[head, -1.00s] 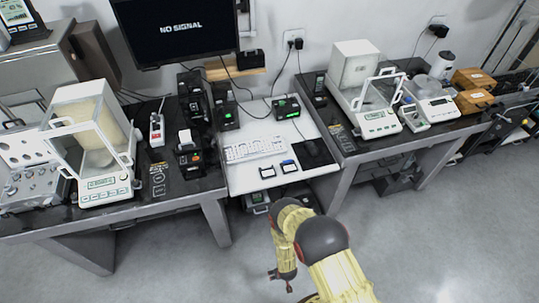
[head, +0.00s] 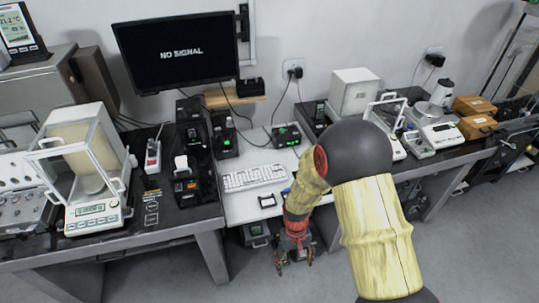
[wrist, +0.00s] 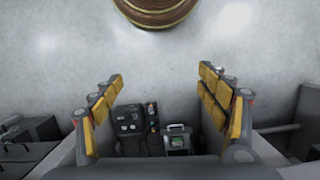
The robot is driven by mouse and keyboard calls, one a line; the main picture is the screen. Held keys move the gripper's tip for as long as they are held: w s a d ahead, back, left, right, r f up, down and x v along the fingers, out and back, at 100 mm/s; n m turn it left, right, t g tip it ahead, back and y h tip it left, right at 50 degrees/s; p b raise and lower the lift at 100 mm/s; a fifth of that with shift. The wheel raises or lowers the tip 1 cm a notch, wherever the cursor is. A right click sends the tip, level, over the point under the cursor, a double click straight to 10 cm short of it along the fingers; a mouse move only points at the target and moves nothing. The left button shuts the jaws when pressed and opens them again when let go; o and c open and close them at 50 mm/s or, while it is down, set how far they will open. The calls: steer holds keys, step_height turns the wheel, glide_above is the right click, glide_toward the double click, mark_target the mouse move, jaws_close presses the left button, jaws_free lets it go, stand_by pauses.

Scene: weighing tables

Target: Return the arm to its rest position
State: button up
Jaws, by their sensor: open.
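My gripper (head: 294,262) hangs low in front of the middle desk in the head view, pointing down. It is open and empty. In the wrist view its two yellow-padded fingers (wrist: 164,105) stand wide apart with nothing between them. My arm is bent, with its dark round joint high in front of the right table. The arm hides part of that table and of the middle desk.
The middle desk (head: 240,208) holds a keyboard (head: 254,177). A balance with a glass case (head: 92,212) stands on the left table, and a second white balance (head: 353,88) on the right one. Boxes stand under the middle desk. The floor (head: 235,280) in front is open.

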steer(key=s+d+r+t+b, duration=0.2)
steer(key=s+d+r+b, duration=0.1)
steer(key=r, duration=0.6)
steer(key=s+d+r+m+t+b, duration=0.1)
steer(key=s+d+r+t+b, duration=0.2)
steer(key=r, duration=0.7)
steer(key=s+d+r+m+t+b, duration=0.1)
steer(key=s+d+r+t+b, duration=0.2)
steer(key=s+r+b, duration=0.3)
step_height(320, 180, up, 4)
steer(key=shift+s+d+f, duration=0.25)
steer(key=shift+s+d, duration=0.3)
steer(key=shift+s, duration=0.45)
